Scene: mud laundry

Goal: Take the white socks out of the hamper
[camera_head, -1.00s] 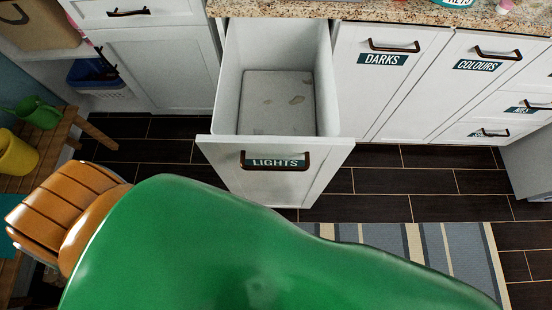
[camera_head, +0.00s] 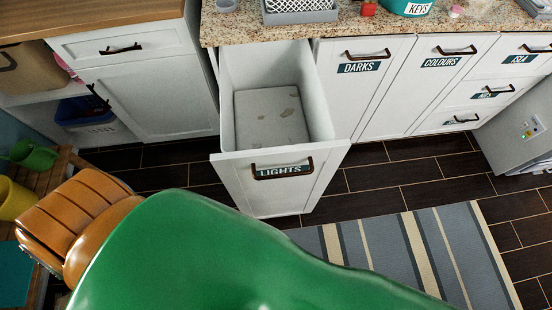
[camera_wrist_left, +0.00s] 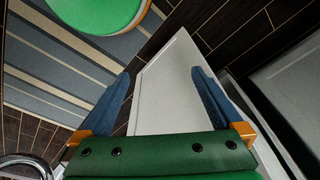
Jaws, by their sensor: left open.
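The hamper (camera_head: 225,120) is a white pull-out drawer labelled LIGHTS, standing open below the counter. On its pale bottom (camera_head: 262,118) lie a few small greyish patches; I cannot tell whether they are socks or marks. No clearly recognisable white socks show. My left gripper (camera_wrist_left: 160,72) appears in the left wrist view, its two blue fingers wide apart with nothing held between them. A white panel (camera_wrist_left: 165,92), which looks like a drawer front, shows beyond and between the fingers. My right gripper is not in view.
The granite counter (camera_head: 285,27) holds a grey tray (camera_head: 300,14) and a KEYS tub (camera_head: 408,7). Closed DARKS (camera_head: 358,68) and COLOURS (camera_head: 440,62) fronts stand to the right. A striped rug (camera_head: 420,245) lies on dark tiles. A wooden bench with a yellow pot (camera_head: 14,200) stands left.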

